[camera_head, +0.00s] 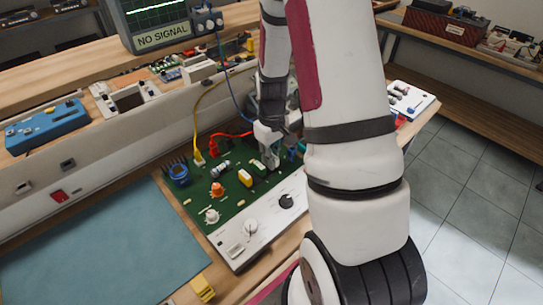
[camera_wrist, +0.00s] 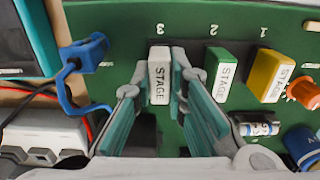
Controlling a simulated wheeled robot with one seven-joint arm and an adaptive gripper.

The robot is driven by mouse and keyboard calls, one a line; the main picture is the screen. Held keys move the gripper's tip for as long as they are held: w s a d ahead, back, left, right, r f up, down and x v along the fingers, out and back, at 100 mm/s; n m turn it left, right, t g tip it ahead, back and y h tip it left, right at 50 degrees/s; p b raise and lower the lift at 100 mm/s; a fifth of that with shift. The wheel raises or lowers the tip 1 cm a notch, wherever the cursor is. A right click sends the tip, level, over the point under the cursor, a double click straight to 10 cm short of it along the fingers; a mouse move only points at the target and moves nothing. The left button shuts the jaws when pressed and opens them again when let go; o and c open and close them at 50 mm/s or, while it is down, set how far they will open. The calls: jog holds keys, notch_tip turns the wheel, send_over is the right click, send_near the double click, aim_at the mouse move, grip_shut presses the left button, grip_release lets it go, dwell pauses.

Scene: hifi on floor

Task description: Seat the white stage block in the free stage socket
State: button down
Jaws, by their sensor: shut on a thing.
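The white stage block (camera_wrist: 159,82), lettered STAGE, is upright between the fingers of my gripper (camera_wrist: 160,66) in the wrist view. My gripper is shut on it. The block is at the place marked 3 on the green circuit board (camera_wrist: 120,20); its lower end and the socket under it are hidden, so I cannot tell whether it is fully in. A green stage block (camera_wrist: 222,74) stands at 2 and a yellow one (camera_wrist: 269,75) at 1. In the head view my gripper (camera_head: 269,155) is low over the board's far right part.
A blue clip (camera_wrist: 82,55) with a cable is left of the block. A small cylinder part (camera_wrist: 256,128) and orange knob (camera_wrist: 304,93) are at the right. In the head view, a blue-green mat (camera_head: 100,245) leaves free room left of the board.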

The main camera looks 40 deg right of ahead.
jog(key=shift+f, duration=0.1)
jog(key=c, duration=1.5)
grip_release()
notch_tip(320, 180, up, 12)
